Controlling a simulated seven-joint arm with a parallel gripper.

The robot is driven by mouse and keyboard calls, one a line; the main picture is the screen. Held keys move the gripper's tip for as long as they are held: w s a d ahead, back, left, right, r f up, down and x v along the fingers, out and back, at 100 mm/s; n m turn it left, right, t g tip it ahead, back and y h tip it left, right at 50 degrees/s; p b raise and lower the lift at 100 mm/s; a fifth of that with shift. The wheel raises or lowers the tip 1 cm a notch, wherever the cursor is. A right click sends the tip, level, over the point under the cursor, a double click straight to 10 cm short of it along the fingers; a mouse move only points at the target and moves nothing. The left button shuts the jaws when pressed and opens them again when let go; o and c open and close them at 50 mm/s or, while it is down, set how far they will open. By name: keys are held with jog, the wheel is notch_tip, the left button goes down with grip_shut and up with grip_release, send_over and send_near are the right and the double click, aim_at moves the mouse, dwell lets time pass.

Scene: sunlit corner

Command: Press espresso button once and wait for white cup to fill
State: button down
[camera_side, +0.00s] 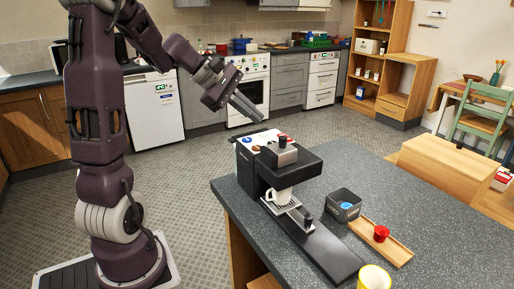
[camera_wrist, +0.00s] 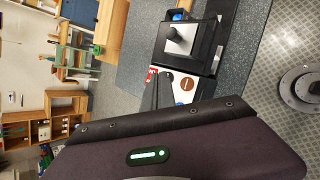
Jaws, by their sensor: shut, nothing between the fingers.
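The black coffee machine (camera_side: 288,174) stands on the grey counter, with a white top panel (camera_side: 250,141) bearing coloured round marks. In the wrist view, the machine (camera_wrist: 186,42) shows its panel with a brown round button (camera_wrist: 187,84); which button is espresso cannot be read. The white cup (camera_side: 277,197) stands upright under the machine's outlet; its inside is hidden. My gripper (camera_side: 257,114) is shut and empty, above and behind the panel, apart from it. In the wrist view, my gripper (camera_wrist: 158,80) overlaps the panel's edge.
Open air surrounds my gripper.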

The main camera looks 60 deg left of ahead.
aim_at(253, 148)
jog(key=shift+f, duration=2.7)
jog(key=shift+f, duration=0.4)
jog(key=shift+f, duration=0.35)
dwell(0.5)
jog(key=shift+r, duration=0.8)
jog(key=shift+r, duration=2.5)
